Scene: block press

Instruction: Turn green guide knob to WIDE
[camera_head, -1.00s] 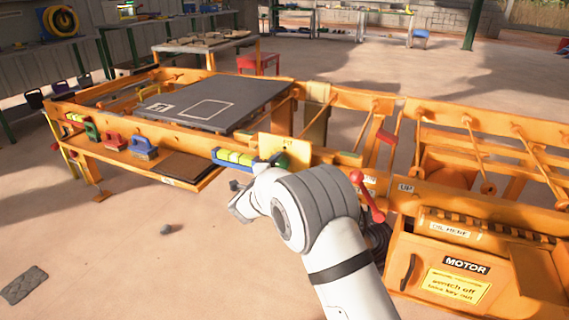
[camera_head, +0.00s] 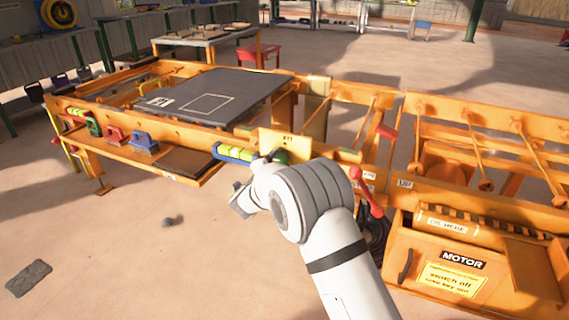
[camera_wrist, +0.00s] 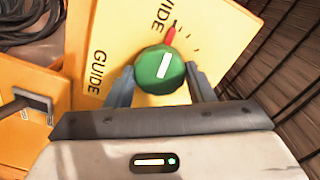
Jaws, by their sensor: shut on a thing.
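The green guide knob (camera_wrist: 158,72) sits on a yellow plate (camera_wrist: 105,40) marked GUIDE in the wrist view. A white bar on its face lies slanted, its upper end leaning right towards a red pointer (camera_wrist: 171,36) at the knob's edge. Dark tick marks are on the plate to the right of the pointer. My gripper (camera_wrist: 160,82) is shut on the knob, one finger at each side. In the head view the knob (camera_head: 281,157) shows only partly behind my gripper, against the yellow plate (camera_head: 285,141).
A blue-framed level with yellow-green vials (camera_head: 233,153) is left of the plate. A red-knobbed lever (camera_head: 366,190) stands right of my arm. The MOTOR box (camera_head: 455,265) is at lower right. Open floor lies at lower left.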

